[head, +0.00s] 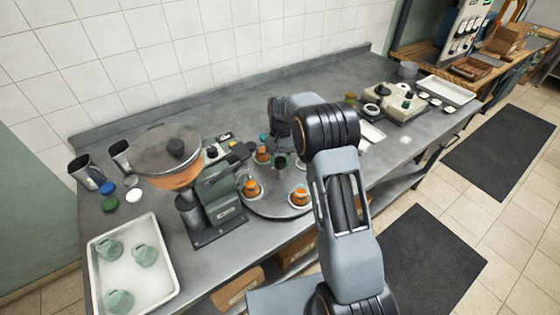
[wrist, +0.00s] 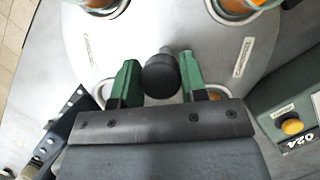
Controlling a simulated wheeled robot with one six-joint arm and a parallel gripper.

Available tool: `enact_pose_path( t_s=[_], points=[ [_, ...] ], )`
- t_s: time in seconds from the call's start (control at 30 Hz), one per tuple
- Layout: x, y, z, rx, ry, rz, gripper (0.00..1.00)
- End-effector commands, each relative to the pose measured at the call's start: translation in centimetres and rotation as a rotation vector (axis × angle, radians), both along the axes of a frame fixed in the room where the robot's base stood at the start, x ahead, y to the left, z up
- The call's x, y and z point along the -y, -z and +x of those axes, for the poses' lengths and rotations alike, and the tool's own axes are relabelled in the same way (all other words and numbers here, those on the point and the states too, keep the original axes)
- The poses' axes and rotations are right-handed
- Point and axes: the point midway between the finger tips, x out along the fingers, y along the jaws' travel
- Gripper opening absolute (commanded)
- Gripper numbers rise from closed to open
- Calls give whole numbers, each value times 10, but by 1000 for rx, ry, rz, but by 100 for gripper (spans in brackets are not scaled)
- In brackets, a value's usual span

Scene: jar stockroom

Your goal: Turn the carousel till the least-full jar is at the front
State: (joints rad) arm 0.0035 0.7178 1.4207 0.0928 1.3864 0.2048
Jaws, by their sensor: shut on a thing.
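The round grey carousel (head: 275,207) stands on the counter and bears several small jars. A jar with orange contents stands at the front left (head: 252,188), another at the front right (head: 299,197) and one farther back (head: 262,155). Their fill levels are too small to compare. My gripper (head: 281,161) is above the middle of the carousel, partly hidden by my arm. In the wrist view its green fingers are closed on a dark round knob (wrist: 159,76) on the carousel. Two jars (wrist: 238,10) are cut off at the top edge; others are mostly hidden under the gripper.
Metal cups (head: 86,173) stand behind. A pale block with knobs (head: 400,100) is at the right.

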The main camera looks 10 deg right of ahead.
Motion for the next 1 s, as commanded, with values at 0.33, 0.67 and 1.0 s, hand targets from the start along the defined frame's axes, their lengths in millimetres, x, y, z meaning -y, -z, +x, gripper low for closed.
enact_pose_path(
  t_s=[0.33, 0.67, 1.0],
  points=[
    [0, -1, 1, 3, 0, 0, 43],
    [0, 0, 0, 1, 0, 0, 65],
    [2, -16, 8, 4, 0, 0, 65]
  ],
)
